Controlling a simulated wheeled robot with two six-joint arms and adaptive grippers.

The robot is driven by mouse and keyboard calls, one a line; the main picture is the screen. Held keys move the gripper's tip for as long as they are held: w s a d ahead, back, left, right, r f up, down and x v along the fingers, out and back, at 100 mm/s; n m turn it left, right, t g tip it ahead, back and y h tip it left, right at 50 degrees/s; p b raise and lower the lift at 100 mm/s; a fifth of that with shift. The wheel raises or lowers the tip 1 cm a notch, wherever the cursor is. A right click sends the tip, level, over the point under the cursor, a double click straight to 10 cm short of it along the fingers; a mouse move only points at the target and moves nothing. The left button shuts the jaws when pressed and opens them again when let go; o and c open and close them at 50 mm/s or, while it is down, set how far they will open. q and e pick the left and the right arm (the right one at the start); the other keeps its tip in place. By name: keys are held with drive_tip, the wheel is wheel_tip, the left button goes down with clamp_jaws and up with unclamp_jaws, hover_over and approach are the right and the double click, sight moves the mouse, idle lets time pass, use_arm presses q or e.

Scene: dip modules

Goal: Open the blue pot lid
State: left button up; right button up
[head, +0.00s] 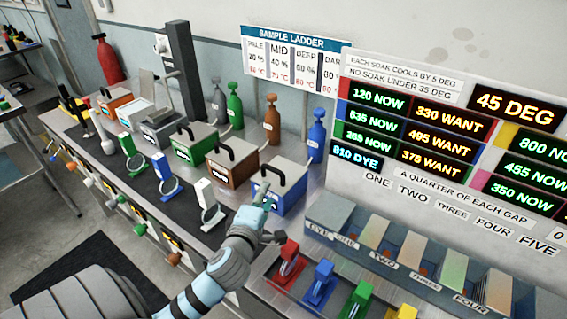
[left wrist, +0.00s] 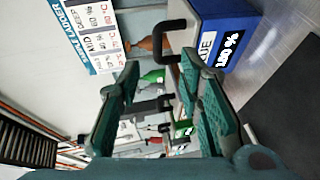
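The blue pot (head: 292,200) stands on the bench with its pale lid (head: 287,172) on. The lid has a black arched handle (head: 272,170). My left gripper (head: 264,192) is at the pot's near side, close to the handle, and hides part of the pot's front. In the left wrist view its two green-padded fingers (left wrist: 160,62) are apart with nothing held between them. There the blue pot (left wrist: 223,20) is at the top, and the black handle (left wrist: 168,40) is just beyond the fingertips. My right gripper is not in view.
Brown (head: 231,165) and green (head: 195,145) lidded pots stand left of the blue pot. A blue bottle (head: 317,135) is behind it. Small coloured stands (head: 320,284) are at front right, beside a numbered rack (head: 375,262). A dark mat (head: 150,185) lies left.

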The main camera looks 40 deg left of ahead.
sight(272, 171)
use_arm(q)
drive_tip(key=x, duration=1.3)
drive_tip(key=shift+a+r, duration=0.2)
drive_tip(key=shift+a, duration=0.15)
drive_tip(key=shift+s+r, duration=0.1)
drive_tip(key=shift+s, duration=0.1)
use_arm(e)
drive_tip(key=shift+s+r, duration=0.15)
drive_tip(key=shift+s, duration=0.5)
use_arm(q)
drive_tip(key=shift+c, duration=0.3)
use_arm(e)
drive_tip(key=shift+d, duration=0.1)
use_arm(q)
drive_tip(key=shift+w, duration=0.1)
clamp_jaws()
